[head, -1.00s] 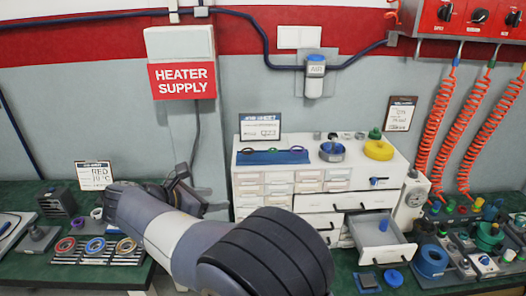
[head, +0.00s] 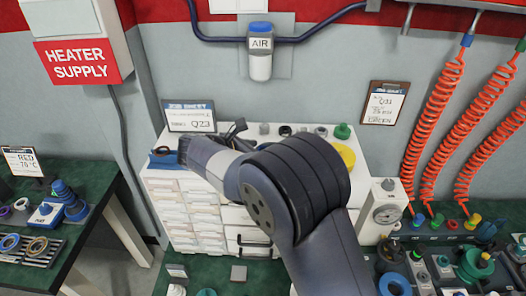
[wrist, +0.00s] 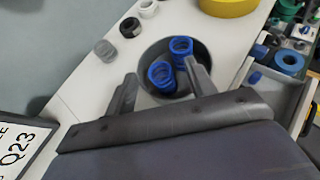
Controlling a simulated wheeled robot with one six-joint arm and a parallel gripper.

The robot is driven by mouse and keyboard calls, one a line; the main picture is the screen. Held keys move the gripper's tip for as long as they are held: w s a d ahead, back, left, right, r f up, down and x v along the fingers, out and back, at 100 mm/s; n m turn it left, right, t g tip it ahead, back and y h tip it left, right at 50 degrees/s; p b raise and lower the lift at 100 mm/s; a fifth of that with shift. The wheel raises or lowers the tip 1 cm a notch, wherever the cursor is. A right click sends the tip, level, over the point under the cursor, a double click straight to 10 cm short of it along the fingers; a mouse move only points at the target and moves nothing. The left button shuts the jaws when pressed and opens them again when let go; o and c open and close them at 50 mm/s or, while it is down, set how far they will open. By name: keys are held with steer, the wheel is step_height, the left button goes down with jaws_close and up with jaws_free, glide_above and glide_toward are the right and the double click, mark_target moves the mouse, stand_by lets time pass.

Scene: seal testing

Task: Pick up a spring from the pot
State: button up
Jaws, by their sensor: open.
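In the wrist view, the grey round pot (wrist: 151,56) stands on the white cabinet top. Two blue coil springs are in it, one farther back (wrist: 181,46) and one nearer (wrist: 162,76). My gripper (wrist: 160,70) is open and empty, its two dark fingers pointing towards the pot. In that picture, the nearer spring appears between the fingers, and the right finger overlaps the pot's right side. The height of the fingers above the pot is unclear. In the head view, my arm hides the pot, and only part of my gripper (head: 238,128) shows at the cabinet's back.
A Q23 job sheet (head: 190,117) stands at the cabinet's back left. An open drawer (wrist: 268,88) juts out at the right.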

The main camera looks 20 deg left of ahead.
steer(key=shift+w+f, duration=0.1)
steer(key=c, duration=1.1)
